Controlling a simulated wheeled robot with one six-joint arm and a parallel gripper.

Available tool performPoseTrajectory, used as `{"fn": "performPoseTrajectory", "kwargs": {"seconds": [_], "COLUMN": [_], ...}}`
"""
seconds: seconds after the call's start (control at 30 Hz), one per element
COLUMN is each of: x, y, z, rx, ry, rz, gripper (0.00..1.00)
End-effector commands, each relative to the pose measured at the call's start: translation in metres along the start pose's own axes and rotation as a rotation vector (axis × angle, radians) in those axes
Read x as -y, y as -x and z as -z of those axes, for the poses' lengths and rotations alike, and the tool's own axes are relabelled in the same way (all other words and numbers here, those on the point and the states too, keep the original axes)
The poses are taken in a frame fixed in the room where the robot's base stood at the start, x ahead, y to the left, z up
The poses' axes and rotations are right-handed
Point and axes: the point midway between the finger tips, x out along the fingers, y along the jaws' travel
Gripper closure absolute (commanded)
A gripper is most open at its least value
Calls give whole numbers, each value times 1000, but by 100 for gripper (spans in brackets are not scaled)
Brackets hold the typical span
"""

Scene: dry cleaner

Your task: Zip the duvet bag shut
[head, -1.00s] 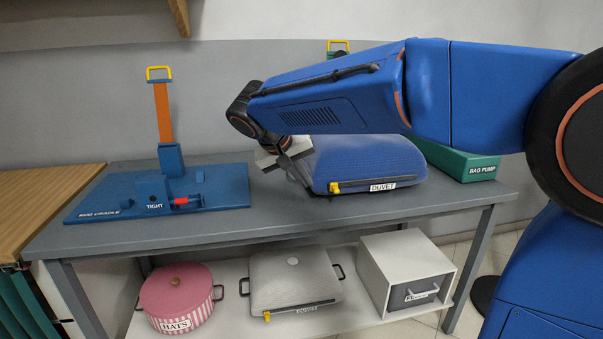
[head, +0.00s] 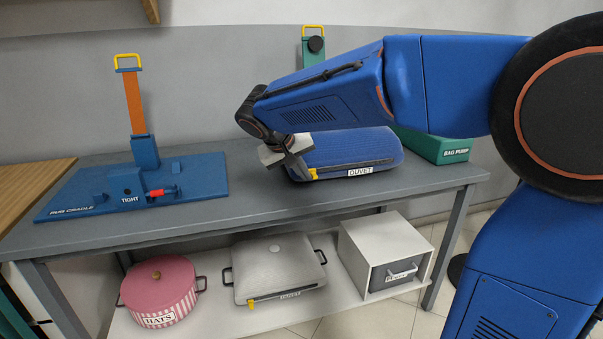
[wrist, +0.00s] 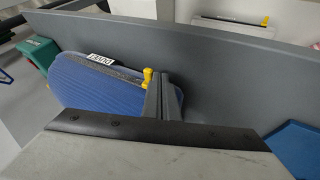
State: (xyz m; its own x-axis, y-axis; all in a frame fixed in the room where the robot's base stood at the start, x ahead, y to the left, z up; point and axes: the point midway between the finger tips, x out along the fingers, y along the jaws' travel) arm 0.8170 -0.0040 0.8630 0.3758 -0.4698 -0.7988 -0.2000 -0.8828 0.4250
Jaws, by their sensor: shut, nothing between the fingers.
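The blue duvet bag (head: 358,146) lies on the grey table, with a white DUVET label on its front. A dark zip line runs along its front edge. The yellow zip pull (head: 313,174) is at the left end of that line, near the bag's front left corner; it also shows in the wrist view (wrist: 147,78). My gripper (head: 304,174) is shut and empty, pointing down just left of the pull. In the wrist view, my fingers (wrist: 159,82) are close beside the pull; I cannot tell whether they touch it. My wrist hides the bag's left part.
A blue bag cradle (head: 200,180) with an orange post stands on the table's left. A green bag pump (head: 447,147) stands behind right. Below are a pink hats box (head: 160,283), a grey bag (head: 280,268) and a white drawer box (head: 365,240). The table between cradle and bag is clear.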

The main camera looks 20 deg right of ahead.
Motion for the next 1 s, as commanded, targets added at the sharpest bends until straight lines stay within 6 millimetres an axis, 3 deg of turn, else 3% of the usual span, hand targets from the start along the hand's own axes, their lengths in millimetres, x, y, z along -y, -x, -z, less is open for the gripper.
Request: {"fn": "performPoseTrajectory", "kwargs": {"seconds": [0.17, 0.37, 1.0], "x": [-2, -20, -156], "y": [-1, -10, -82], "z": [0, 0, -1], "rx": [0, 1, 2], "ry": [-1, -3, -6], "rz": [0, -1, -2], "gripper": [100, 100, 100]}}
